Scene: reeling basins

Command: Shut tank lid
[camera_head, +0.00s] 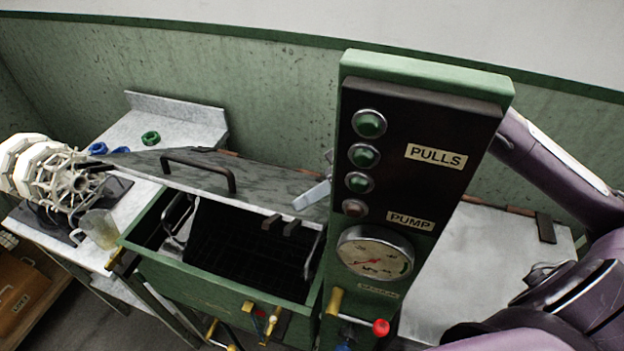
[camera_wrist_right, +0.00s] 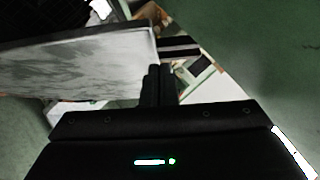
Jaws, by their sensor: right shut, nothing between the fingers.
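The green tank (camera_head: 215,284) stands open left of the gauge panel in the head view, its dark inside showing. Its grey marbled lid (camera_head: 265,186) is raised and tilted above the back of the opening, with a dark bar handle (camera_head: 200,165) on the face I see. My right gripper (camera_head: 303,202) shows partly at the lid's right end, mostly hidden by the panel. In the right wrist view the fingers (camera_wrist_right: 158,85) are shut and empty, close beside the end of the lid (camera_wrist_right: 80,65); I cannot tell whether they touch. My left gripper is not in view.
The tall control panel (camera_head: 400,180) with gauge and buttons stands between my right arm and the tank. Valves (camera_head: 262,318) stick out at the tank's front. A white reel (camera_head: 60,175) and a clear jug (camera_head: 98,228) stand at the left.

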